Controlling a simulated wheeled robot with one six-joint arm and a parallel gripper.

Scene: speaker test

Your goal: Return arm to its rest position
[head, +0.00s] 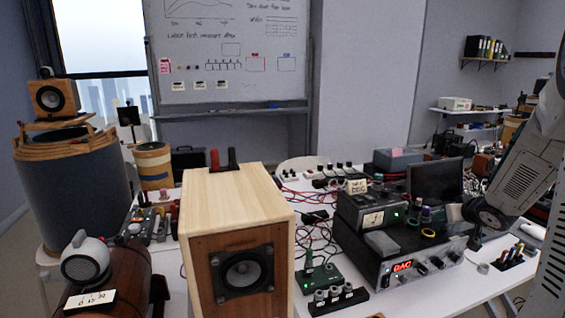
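My arm, pale grey with dark joints, comes in from the right edge of the head view and reaches down over the right side of the white table. Its dark end, my gripper (475,241), shows small beside the right end of the DAC unit (430,266). I cannot make out its fingers or whether it touches anything. No held object can be seen at it.
A wooden speaker box (220,186) with red and black clips on top stands in front. A meter box (372,219), a dark screen (436,180), cables and a green board (318,277) crowd the table. A dark drum (75,190) stands at left.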

